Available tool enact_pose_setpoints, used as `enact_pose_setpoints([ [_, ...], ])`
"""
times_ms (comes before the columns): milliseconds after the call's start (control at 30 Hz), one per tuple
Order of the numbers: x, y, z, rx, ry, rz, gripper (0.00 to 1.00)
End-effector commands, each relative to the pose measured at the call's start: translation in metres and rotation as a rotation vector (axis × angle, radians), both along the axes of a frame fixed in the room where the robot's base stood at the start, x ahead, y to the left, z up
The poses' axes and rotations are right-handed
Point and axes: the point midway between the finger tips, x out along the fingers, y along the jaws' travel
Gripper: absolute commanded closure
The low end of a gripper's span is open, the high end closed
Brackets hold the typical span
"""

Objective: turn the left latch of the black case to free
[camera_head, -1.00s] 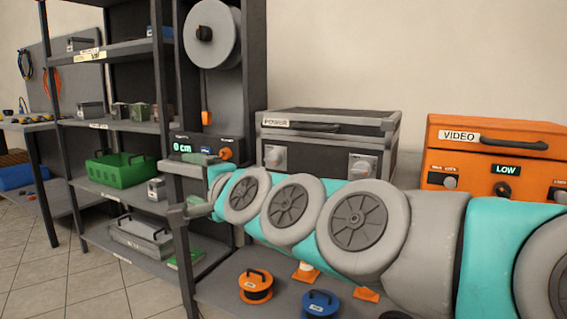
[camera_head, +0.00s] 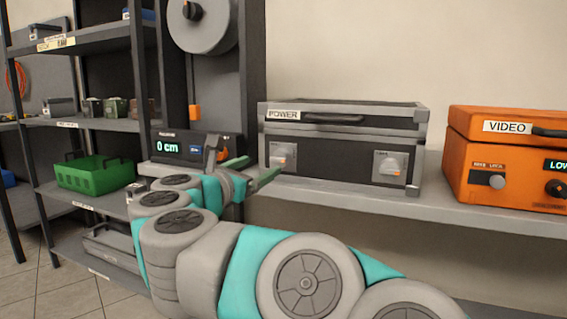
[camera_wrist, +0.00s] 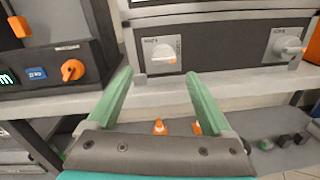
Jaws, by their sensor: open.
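The black case (camera_head: 345,140), labelled POWER, stands on a grey shelf, lid closed. Its left latch (camera_head: 283,157) is a pale knob on a light plate with an orange mark at its lower side; it also shows in the wrist view (camera_wrist: 160,50). The plate's lettering is too small to read surely. The right latch (camera_head: 390,167) is a similar knob. My gripper (camera_head: 245,165) is open and empty, in front of and left of the case. In the wrist view its green fingers (camera_wrist: 158,82) point at the left latch, below it and apart from it.
A black box (camera_head: 190,150) with a "0 cm" display stands left of the case; its orange knob (camera_wrist: 73,70) is close to my left finger. An orange VIDEO case (camera_head: 505,160) stands to the right. Small orange cones (camera_wrist: 159,127) stand below the shelf edge.

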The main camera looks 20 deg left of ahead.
Motion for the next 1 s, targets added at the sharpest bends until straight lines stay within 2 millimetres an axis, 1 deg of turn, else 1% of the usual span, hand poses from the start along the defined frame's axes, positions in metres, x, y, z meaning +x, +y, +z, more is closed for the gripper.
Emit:
enact_pose_setpoints([
  [33,-0.002,0.000,-0.004,0.009,0.006,-0.011,0.15],
  [133,0.000,-0.002,-0.007,0.018,0.011,-0.025,0.15],
  [267,0.009,-0.003,-0.006,0.018,0.010,-0.025,0.15],
  [367,0.021,-0.007,-0.006,0.019,0.010,-0.028,0.15],
  [600,0.058,-0.012,-0.006,0.018,0.012,-0.027,0.15],
  [700,0.069,-0.013,-0.005,0.019,0.010,-0.024,0.15],
  [800,0.074,-0.014,-0.006,0.017,0.009,-0.023,0.15],
  [1000,0.075,-0.014,-0.006,0.017,0.009,-0.021,0.15],
])
